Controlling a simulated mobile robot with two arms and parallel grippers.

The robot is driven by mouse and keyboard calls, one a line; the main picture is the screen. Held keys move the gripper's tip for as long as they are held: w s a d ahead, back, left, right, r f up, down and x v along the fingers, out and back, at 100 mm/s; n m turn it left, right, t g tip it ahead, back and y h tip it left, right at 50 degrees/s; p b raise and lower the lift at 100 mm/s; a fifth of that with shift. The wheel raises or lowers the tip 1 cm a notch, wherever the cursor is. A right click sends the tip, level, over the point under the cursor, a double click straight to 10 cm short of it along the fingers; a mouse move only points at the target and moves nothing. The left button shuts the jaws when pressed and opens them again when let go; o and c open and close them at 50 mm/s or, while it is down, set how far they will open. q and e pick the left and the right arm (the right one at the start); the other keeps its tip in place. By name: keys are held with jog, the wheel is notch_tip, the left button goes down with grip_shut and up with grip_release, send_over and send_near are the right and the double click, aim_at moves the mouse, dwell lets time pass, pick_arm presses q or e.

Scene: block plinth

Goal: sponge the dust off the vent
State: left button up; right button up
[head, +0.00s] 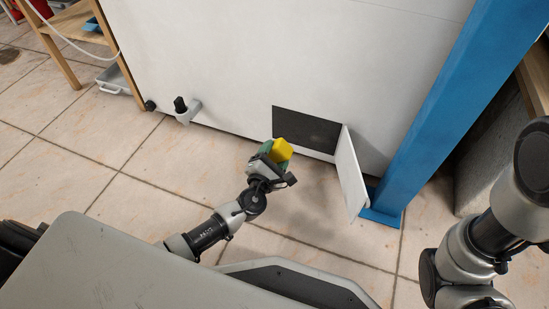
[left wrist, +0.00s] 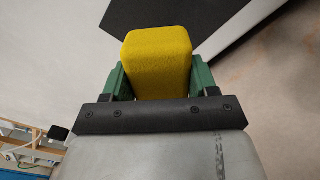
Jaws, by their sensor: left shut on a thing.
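A yellow sponge (head: 283,149) is held in my left gripper (head: 272,157), which is shut on it. In the left wrist view the sponge (left wrist: 158,62) sits between the two green fingers of the gripper (left wrist: 160,85). The dark vent (head: 307,129) is a rectangular area low in the white wall panel, and the sponge is in front of its lower left part in the head view. I cannot tell if they touch. The vent (left wrist: 175,18) also shows behind the sponge in the left wrist view. Dust is not distinguishable. My right gripper is out of view.
A white flap (head: 351,172) stands swung out at the vent's right side. A blue post (head: 428,100) stands right of it. A pipe fitting (head: 186,110) sticks out at the wall's lower left. Tiled floor (head: 110,170) is open left of my arm.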

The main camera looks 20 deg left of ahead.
aim_at(288, 128)
pick_arm(q)
jog(key=shift+w+d+b, duration=0.1)
jog(key=shift+w+b, duration=0.65)
jog(key=shift+w, duration=1.75)
jog(key=shift+w, duration=1.05)
jog(key=shift+d+r, duration=0.1)
